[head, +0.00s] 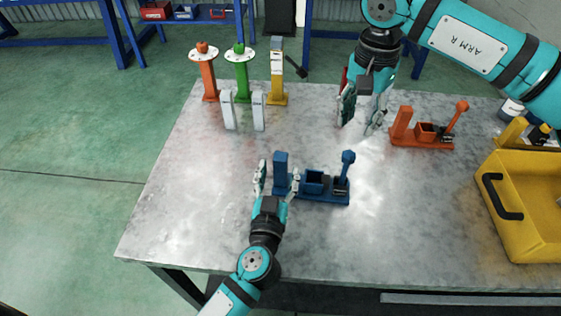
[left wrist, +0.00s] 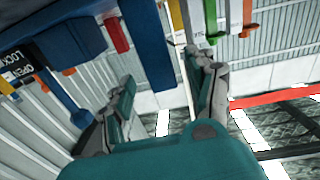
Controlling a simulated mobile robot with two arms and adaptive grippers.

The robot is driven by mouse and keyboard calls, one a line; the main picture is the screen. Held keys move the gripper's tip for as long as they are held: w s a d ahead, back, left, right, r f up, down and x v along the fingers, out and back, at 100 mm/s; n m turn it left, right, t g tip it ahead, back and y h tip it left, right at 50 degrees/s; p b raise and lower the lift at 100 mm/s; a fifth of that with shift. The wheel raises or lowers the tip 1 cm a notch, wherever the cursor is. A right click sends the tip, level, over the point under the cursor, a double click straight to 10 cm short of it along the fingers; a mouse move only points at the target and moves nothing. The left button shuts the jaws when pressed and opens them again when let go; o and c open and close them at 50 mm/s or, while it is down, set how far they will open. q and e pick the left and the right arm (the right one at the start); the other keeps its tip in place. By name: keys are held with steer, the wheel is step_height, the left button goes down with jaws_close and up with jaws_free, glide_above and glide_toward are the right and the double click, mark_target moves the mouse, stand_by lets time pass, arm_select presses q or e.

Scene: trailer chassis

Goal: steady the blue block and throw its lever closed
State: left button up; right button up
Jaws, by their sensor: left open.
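The blue block (head: 322,197) stands on the metal table, with a tall post at its left end, a small box in the middle and a ball-topped lever (head: 347,165) at its right end. The lever stands up, leaning slightly right. My left gripper (head: 279,172) is open, with its fingers on either side of the post. In the left wrist view the blue post (left wrist: 146,40) shows between the open fingers, with a visible gap to at least one. The LOCK and OPEN labels (left wrist: 14,66) show there too. My right gripper (head: 359,126) is open and empty, behind the blue block.
An orange block (head: 421,143) with a similar lever stands right of my right gripper. A yellow bin (head: 525,225) is at the right edge. Orange, green and yellow stands (head: 243,85) and two pale uprights (head: 258,112) are at the back left. The front table is clear.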

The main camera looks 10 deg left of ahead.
mark_target(280, 168)
arm_select(q)
steer(key=shift+w, duration=1.9)
steer(key=shift+c, duration=0.4)
jaws_close()
arm_select(e)
steer(key=shift+c, duration=0.4)
